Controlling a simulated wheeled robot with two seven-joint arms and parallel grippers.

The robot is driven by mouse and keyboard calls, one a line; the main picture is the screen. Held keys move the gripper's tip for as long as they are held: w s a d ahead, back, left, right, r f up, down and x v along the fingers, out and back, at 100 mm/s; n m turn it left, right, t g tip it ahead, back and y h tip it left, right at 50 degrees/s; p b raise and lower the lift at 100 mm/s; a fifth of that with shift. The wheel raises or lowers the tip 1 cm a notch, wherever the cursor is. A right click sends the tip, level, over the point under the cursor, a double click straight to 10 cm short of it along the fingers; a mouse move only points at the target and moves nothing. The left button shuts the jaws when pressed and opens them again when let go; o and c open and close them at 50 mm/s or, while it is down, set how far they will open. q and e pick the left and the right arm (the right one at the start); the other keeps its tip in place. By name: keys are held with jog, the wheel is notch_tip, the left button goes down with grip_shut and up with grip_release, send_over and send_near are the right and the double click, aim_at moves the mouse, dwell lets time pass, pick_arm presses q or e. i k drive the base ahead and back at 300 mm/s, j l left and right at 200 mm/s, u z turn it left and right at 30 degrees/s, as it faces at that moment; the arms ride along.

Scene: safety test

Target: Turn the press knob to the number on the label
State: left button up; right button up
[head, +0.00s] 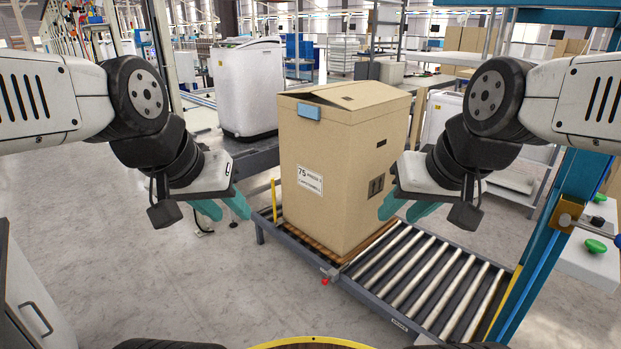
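A tall cardboard box (335,150) stands on the roller conveyor, with a white label (310,180) on its front face. The label's large print reads 75; the smaller print is too small to read. At the right edge, a pale control box (590,265) carries a black knob (598,222) and a green button (596,246). The number scale around the knob cannot be made out. My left gripper (226,208) is left of the box, its teal fingers apart and empty. My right gripper (407,209) is by the box's right side, fingers apart and empty, well left of the knob.
The roller conveyor (440,285) runs toward the lower right. A small red knob (324,281) is on its near edge. A blue post (560,225) stands between my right gripper and the control box. A white bin (247,85) is behind left.

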aim_at(596, 220)
jog(key=z, duration=1.8)
jog(key=i+l+u, duration=0.15)
jog(key=u, duration=0.35)
jog(key=l+u, duration=0.3)
jog(key=u, duration=0.15)
jog(key=i+l+u, duration=0.1)
jog(key=l, duration=0.3)
jog(key=i+l+u, duration=0.1)
jog(key=l, duration=0.35)
jog(key=i+l+u, duration=0.1)
jog(key=l, duration=0.35)
jog(key=i+l+u, duration=0.1)
jog(key=l, duration=0.3)
jog(key=i+l+u, duration=0.1)
jog(key=l, duration=0.4)
jog(key=i+l, duration=0.35)
jog(key=l, duration=0.15)
